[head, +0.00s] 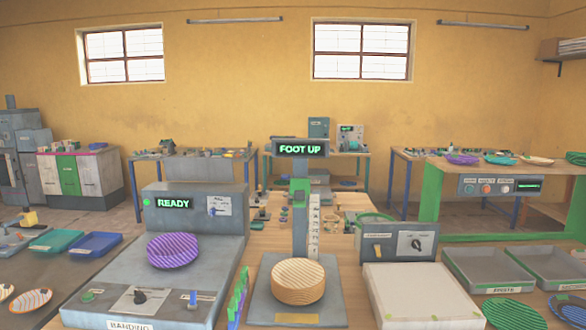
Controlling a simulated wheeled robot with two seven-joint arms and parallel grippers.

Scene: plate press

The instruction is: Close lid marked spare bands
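No lid with a readable "spare bands" marking shows in the head view; the small labels are too small to read. A flat white top (420,292) lies at the lower right of the middle, in front of a grey upright panel (400,241) with a small label and a picture card. I cannot tell whether this white top is a lid. Neither of my grippers is in view.
A machine reading READY (173,203) holds a purple striped plate (173,250). A FOOT UP press (300,148) stands beside it with a tan striped stack (298,282). Grey trays (487,270) and a green plate (512,314) are at right.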

